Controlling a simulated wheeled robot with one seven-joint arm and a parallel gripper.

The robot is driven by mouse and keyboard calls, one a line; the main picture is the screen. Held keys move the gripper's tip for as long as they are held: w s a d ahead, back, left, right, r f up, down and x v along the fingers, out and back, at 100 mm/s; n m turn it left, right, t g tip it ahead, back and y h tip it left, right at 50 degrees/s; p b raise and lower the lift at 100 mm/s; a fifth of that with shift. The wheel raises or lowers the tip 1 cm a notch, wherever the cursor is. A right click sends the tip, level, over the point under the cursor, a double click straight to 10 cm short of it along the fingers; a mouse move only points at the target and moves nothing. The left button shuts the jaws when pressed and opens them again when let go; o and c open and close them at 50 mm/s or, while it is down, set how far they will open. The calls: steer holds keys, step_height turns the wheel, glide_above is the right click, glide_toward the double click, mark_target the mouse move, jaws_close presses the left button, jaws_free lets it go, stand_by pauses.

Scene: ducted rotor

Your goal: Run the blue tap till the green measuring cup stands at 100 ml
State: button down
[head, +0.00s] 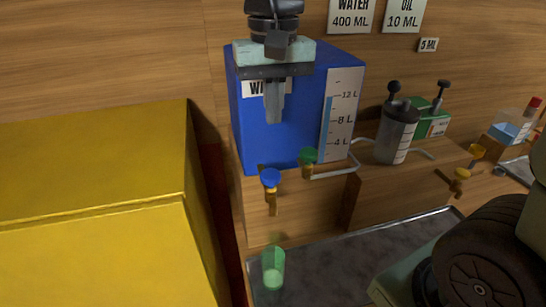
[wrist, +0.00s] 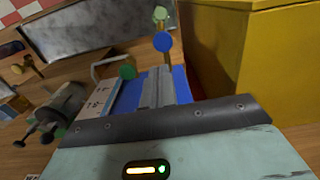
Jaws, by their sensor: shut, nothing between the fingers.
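The blue tap (head: 271,178) sits low on the front of the big blue tank (head: 240,130), with its brass spout (head: 272,205) pointing down. The green measuring cup (head: 273,268) stands upright on the grey tray below the spout. A brighter green shows in its lower part, but I cannot read a level or make out a stream. My gripper (head: 274,115) is shut and empty, in front of the tank and above the blue tap, apart from it. In the wrist view the blue tap (wrist: 163,42) lies beyond my fingertips (wrist: 160,72), with the cup (wrist: 160,14) behind it.
A green tap (head: 308,156) with a pipe is just right of the blue one. A yellow block (head: 95,200) stands close on the left. A grey cylinder (head: 396,132) and yellow taps (head: 462,174) are to the right. The grey tray (head: 335,262) has bare room beside the cup.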

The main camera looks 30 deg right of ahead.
mark_target(275, 175)
step_height(275, 175, down, 11)
steer(key=p, duration=0.2)
steer(key=shift+p, duration=0.3)
step_height(275, 175, down, 2)
steer(key=shift+b, duration=0.95)
steer(key=shift+s, duration=0.1)
steer(key=shift+s+f, duration=0.1)
steer(key=shift+f, duration=0.05)
stand_by(5.7)
